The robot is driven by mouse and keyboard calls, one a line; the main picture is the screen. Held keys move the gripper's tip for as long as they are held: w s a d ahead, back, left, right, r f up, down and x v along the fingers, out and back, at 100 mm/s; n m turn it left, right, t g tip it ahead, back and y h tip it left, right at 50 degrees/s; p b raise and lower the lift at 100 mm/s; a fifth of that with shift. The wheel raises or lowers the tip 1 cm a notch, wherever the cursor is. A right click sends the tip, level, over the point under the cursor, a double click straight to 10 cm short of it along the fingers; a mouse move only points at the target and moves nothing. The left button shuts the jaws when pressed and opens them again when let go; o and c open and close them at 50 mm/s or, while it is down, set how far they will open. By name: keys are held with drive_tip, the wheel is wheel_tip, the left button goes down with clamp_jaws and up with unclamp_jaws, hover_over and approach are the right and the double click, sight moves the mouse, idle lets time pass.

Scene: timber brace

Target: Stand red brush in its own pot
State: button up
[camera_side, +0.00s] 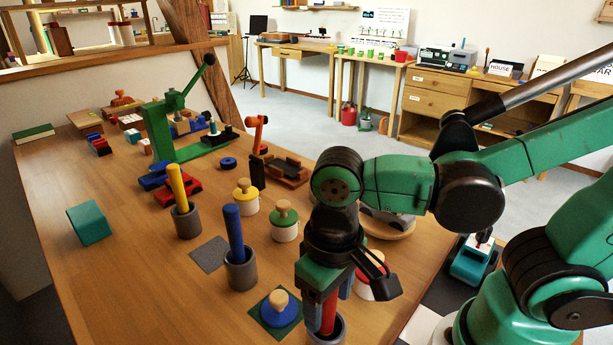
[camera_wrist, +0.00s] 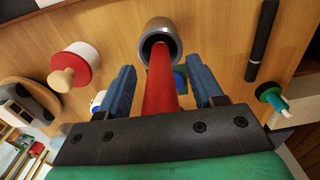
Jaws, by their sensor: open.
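The red brush (camera_side: 328,313) stands nearly upright with its lower end in a grey pot (camera_side: 341,335) at the front of the table. In the wrist view the brush (camera_wrist: 160,85) runs into the mouth of that pot (camera_wrist: 160,30). My gripper (camera_side: 328,297) is over the pot, pointing down. Its blue fingers are apart, one on each side of the brush, with a visible gap on both sides. The upper end of the brush is hidden by my gripper, and the pot's base is out of the side view.
A blue brush (camera_side: 234,230) and a yellow brush (camera_side: 178,188) stand in grey pots to the left. A blue lidded piece (camera_side: 278,314) lies close left of my gripper; a red-lidded jar (camera_side: 374,284) is close right. A bare dark square (camera_side: 209,255) lies beyond.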

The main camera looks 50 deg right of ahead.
wheel_tip(320, 180, up, 11)
drive_tip(key=shift+r, duration=0.2)
drive_tip(key=shift+w+d, duration=0.1)
drive_tip(key=w+d+f+t, duration=0.6)
drive_tip(key=w+d+t, duration=0.1)
drive_tip(key=d, duration=0.3)
drive_tip(key=shift+w+f, duration=0.25)
drive_tip(key=shift+f, duration=0.1)
